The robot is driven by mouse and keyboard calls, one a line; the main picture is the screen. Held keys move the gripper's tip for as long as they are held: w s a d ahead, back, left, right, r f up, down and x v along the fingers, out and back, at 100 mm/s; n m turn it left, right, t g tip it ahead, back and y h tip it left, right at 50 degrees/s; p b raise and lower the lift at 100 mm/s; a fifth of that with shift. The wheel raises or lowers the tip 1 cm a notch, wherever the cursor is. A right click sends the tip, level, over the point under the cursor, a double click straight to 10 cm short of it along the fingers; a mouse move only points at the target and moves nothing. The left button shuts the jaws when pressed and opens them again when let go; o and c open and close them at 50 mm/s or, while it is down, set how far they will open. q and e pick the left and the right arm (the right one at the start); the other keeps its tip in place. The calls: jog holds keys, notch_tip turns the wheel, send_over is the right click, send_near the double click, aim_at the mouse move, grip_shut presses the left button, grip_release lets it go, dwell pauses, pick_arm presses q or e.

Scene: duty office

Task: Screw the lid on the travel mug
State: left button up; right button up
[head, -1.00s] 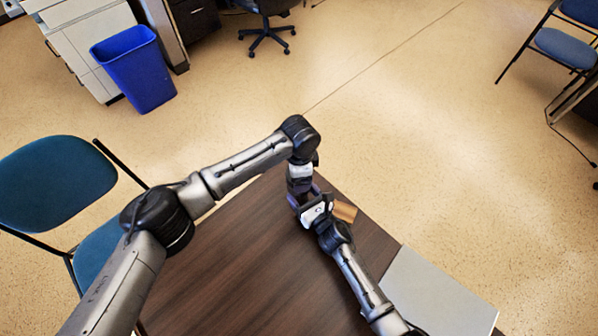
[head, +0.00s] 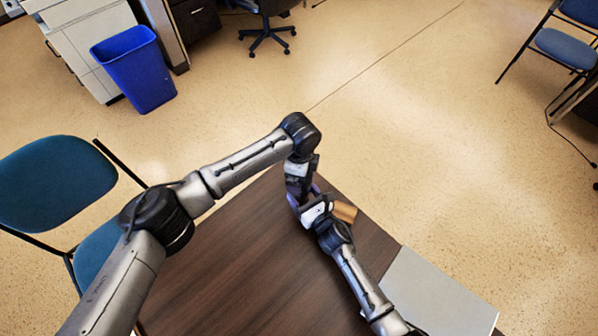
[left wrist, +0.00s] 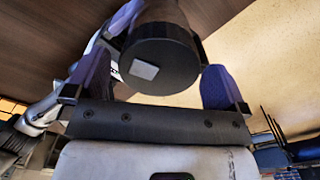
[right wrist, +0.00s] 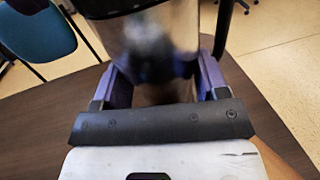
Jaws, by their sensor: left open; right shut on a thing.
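The travel mug (right wrist: 160,45) is a shiny metal cylinder between the purple fingers of my right gripper (right wrist: 158,85) in the right wrist view. That gripper is shut on it. The dark round lid (left wrist: 160,62), with a pale square mark on its face, shows in the left wrist view. My left gripper (left wrist: 168,78) is open, with one purple finger on each side of the lid. In the head view my left gripper (head: 299,190) comes down from above beside my right gripper (head: 314,208). Mug and lid are mostly hidden there. I cannot tell whether the lid's thread is engaged.
A tan-brown object (head: 345,212) shows beside my right gripper near the edge of the dark wooden table (head: 250,265). A grey flat panel (head: 435,290) lies at the right. Blue chairs (head: 55,180) stand at the left. The table's left part is clear.

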pick_arm(q)
notch_tip(320, 180, up, 11)
dwell(0.4)
pick_arm(e)
jog(key=o, duration=1.8)
jog(key=shift+s+d, duration=0.35)
jog(key=shift+s, duration=0.1)
pick_arm(q)
jog(key=shift+r+p, duration=0.55)
jog(key=shift+r, duration=0.05)
pick_arm(e)
jog(key=v, duration=1.2)
jog(key=shift+s+d, duration=0.15)
jog(key=shift+s, duration=0.2)
